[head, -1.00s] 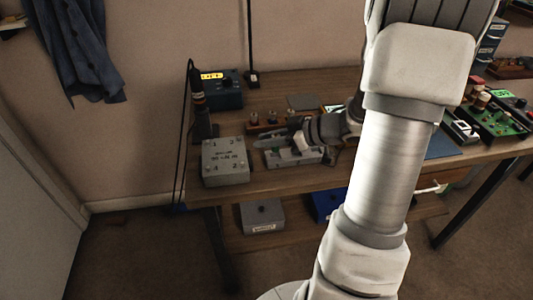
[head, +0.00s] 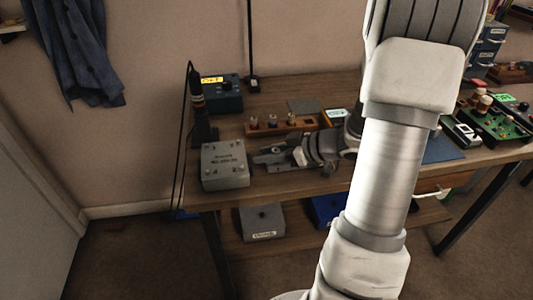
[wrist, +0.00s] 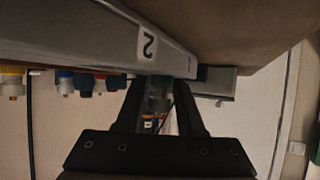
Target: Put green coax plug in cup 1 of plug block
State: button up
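My gripper (head: 262,156) is low over the table in the head view, pointing left. In the head view that low grey block (head: 266,168) lies under my gripper and is mostly hidden. Cup 1 and the plug's lower end cannot be made out.
A grey box (head: 225,176) stands just left of my gripper. A wooden rack with several plugs (head: 290,124) stands behind it. Several coloured plugs (wrist: 86,84) show at left in the wrist view. A black-based lamp post (head: 203,128) stands at back left.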

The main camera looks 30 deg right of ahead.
jog(key=shift+r, duration=0.15)
jog(key=p+v, duration=0.4)
jog(key=v, duration=0.8)
jog(key=shift+d, duration=0.1)
